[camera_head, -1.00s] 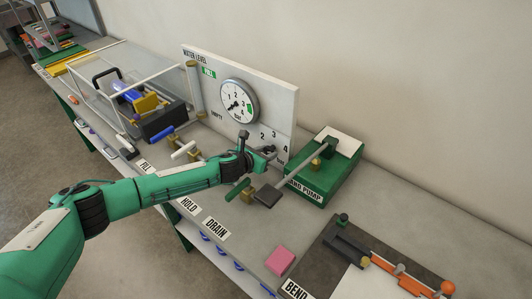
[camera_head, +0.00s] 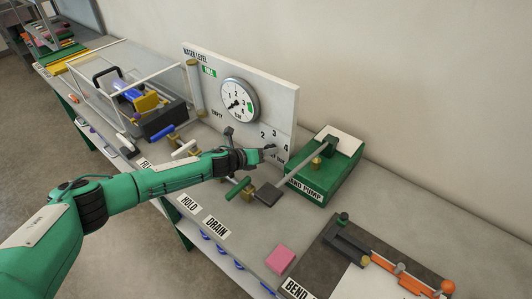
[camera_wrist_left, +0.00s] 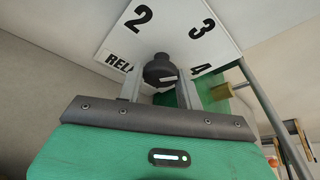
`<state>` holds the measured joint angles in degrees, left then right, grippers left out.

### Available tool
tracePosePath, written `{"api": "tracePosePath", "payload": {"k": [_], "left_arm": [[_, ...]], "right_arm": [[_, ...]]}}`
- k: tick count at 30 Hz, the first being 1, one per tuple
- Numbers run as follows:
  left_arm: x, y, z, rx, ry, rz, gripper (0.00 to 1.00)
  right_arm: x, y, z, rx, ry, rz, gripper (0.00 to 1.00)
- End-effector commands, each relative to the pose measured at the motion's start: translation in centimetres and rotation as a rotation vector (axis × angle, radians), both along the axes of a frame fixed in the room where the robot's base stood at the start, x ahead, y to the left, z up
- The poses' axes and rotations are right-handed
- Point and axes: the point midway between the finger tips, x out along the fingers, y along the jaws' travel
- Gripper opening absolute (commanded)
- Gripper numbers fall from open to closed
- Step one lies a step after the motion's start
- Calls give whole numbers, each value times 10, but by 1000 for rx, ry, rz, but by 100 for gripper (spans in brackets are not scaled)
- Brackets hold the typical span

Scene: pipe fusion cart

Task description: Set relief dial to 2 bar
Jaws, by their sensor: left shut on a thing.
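The relief dial is a small dark knob that shows in the left wrist view (camera_wrist_left: 160,70), in front of a white panel. The printed 2 (camera_wrist_left: 138,18), 3 (camera_wrist_left: 203,29) and 4 (camera_wrist_left: 201,68) stand around it, with part of the word "RELIEF" to its lower left. A pale mark shows on the knob, but I cannot tell surely which number it faces. My left gripper (camera_wrist_left: 160,88) is shut on the relief dial, one finger on each side. In the head view my left gripper (camera_head: 270,152) is at the panel's lower right and hides the dial. My right gripper is out of view.
A round pressure gauge (camera_head: 239,100) is on the white panel (camera_head: 283,100) above my gripper. The green hand pump (camera_head: 325,175) with its lever stands close on the right. Green-handled (camera_head: 238,188) and white-handled (camera_head: 184,149) valves stand close to my arm.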

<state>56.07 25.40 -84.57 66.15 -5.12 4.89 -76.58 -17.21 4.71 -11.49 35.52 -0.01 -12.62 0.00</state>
Motion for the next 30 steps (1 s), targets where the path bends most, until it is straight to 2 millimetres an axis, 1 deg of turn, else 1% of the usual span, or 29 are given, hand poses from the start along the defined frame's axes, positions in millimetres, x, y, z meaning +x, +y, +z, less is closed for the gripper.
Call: {"api": "tracePosePath", "payload": {"k": [6, 18, 19, 21, 22, 30], "left_arm": [[1, 1, 0, -34, 23, 2, 13], [1, 1, 1, -39, 27, 2, 13], [1, 1, 1, -38, 26, 2, 42], [1, 1, 1, -38, 26, 2, 56], [1, 1, 1, -38, 26, 2, 57], [1, 0, 1, -38, 27, 1, 57]], "right_arm": [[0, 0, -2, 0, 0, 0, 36], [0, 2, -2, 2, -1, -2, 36], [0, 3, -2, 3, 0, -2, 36], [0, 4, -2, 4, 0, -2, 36], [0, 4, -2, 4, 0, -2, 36], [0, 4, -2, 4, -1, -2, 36]]}}
